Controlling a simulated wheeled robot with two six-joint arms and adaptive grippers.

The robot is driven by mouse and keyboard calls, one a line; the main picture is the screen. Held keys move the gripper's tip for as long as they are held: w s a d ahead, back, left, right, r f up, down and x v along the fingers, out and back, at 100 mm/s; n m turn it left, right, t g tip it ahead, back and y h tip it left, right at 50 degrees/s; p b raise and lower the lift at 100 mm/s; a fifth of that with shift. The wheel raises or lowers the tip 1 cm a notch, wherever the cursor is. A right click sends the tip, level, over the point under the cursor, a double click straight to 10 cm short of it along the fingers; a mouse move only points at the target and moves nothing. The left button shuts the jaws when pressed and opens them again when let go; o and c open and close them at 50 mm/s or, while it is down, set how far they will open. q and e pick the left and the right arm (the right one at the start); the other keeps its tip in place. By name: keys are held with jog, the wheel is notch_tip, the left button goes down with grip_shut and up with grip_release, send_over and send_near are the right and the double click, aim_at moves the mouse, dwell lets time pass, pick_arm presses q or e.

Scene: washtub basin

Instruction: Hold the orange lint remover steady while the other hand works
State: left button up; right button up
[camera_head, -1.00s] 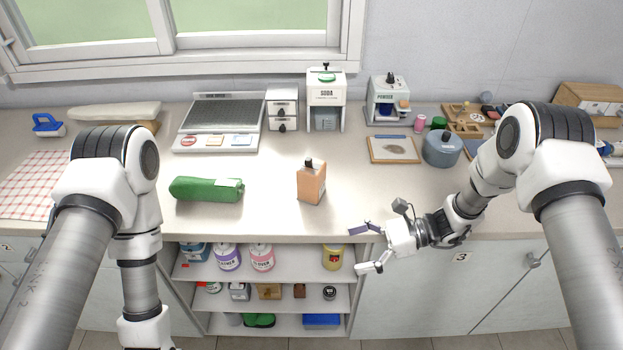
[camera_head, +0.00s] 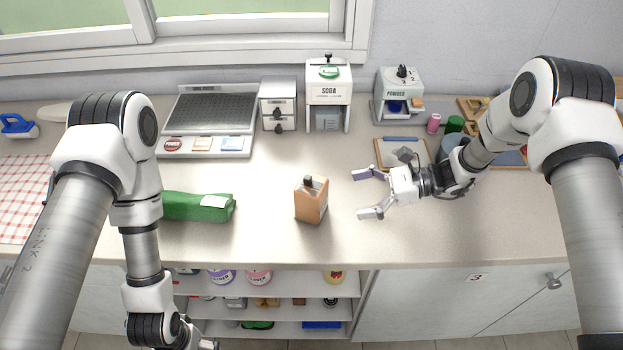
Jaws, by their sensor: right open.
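The orange lint remover (camera_head: 311,203), a small upright block with a dark knob on top, stands on the counter near its front edge. My right gripper (camera_head: 365,194) is open and empty to the right of it, over the counter. Its two fingers point left toward the lint remover, with a gap between them and it. My left arm hangs down at the left, and only the top of its hand (camera_head: 207,344) shows at the bottom edge. Its fingers are out of the picture.
A green bundle (camera_head: 197,206) lies left of the lint remover, partly behind my left arm. A soda dispenser (camera_head: 328,97), a drawer unit (camera_head: 278,103) and a powder dispenser (camera_head: 400,93) stand at the back. The counter (camera_head: 285,240) around the lint remover is clear.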

aim_at(326, 202)
jog(key=shift+w+a+f, duration=0.15)
jog(key=shift+a+f, duration=0.1)
jog(key=shift+a, duration=0.1)
jog(key=a, duration=0.1)
jog(key=s+a, duration=0.1)
jog(key=a, duration=0.1)
jog(key=shift+s+a+f+b, duration=0.15)
jog(key=shift+a+f+b, duration=0.1)
jog(key=shift+a+b, duration=0.15)
jog(key=x, duration=0.3)
jog(key=b+x, duration=0.1)
jog(key=shift+w+a+f, duration=0.3)
jog(key=shift+w+a, duration=0.05)
jog(key=shift+w, duration=0.05)
jog(key=shift+s+a+r, duration=0.1)
jog(key=shift+s+a, duration=0.05)
jog(key=shift+a, duration=0.1)
pick_arm(q)
jog(key=shift+s+f, duration=0.25)
jog(key=shift+f, duration=0.75)
pick_arm(e)
jog(key=c, duration=1)
